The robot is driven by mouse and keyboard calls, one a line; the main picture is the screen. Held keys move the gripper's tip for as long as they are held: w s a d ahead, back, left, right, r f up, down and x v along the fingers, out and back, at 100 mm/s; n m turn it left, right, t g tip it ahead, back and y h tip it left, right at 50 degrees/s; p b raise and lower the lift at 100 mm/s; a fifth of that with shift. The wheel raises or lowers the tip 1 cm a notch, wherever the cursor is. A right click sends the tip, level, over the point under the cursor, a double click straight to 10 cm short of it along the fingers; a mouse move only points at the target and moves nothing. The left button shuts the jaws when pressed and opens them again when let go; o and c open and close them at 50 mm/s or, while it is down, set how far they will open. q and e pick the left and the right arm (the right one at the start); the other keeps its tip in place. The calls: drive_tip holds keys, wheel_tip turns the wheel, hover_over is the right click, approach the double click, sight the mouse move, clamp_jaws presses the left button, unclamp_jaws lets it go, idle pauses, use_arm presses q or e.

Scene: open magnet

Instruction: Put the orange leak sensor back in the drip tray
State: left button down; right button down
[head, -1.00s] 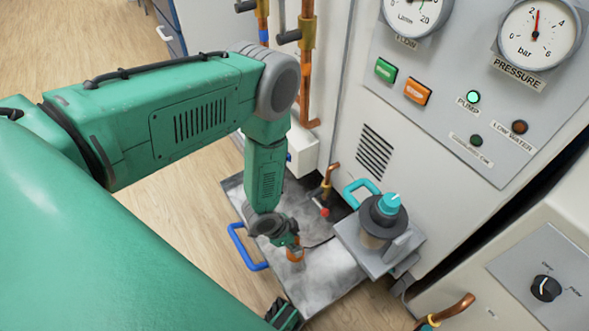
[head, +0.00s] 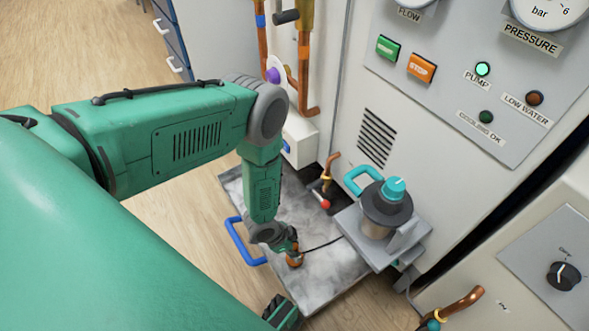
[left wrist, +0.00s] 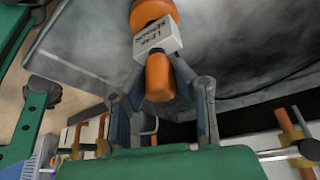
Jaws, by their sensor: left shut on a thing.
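The orange leak sensor (head: 294,260) is in my left gripper (head: 291,250), which is shut on it. In the left wrist view the sensor (left wrist: 158,78) has a white label reading "LEAK SENSOR" and sits between the fingers (left wrist: 160,85). A thin dark cable runs from it to the right. The drip tray (head: 322,280) is a grey, mottled metal tray with a blue handle at the cabinet's foot. The sensor is over the tray, low near its floor; I cannot tell whether it touches. I do not see my right gripper clearly.
A grey bracket with a dark-lidded pot (head: 386,208) and teal handle overhangs the tray's right side. A copper pipe with a red-tipped valve (head: 324,203) stands at the tray's back. The control panel (head: 465,85) is above. Wooden floor (head: 180,230) is clear to the left.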

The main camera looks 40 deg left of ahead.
use_arm(q)
drive_tip(key=c, duration=1.4)
unclamp_jaws()
drive_tip(key=shift+a+f, duration=0.15)
drive_tip(key=shift+c, duration=0.2)
drive_tip(key=shift+o, duration=0.4)
drive_tip(key=shift+a, duration=0.15)
use_arm(e)
drive_tip(key=shift+a+r, duration=0.1)
drive_tip(key=shift+a, duration=0.3)
drive_tip(key=shift+d, duration=0.1)
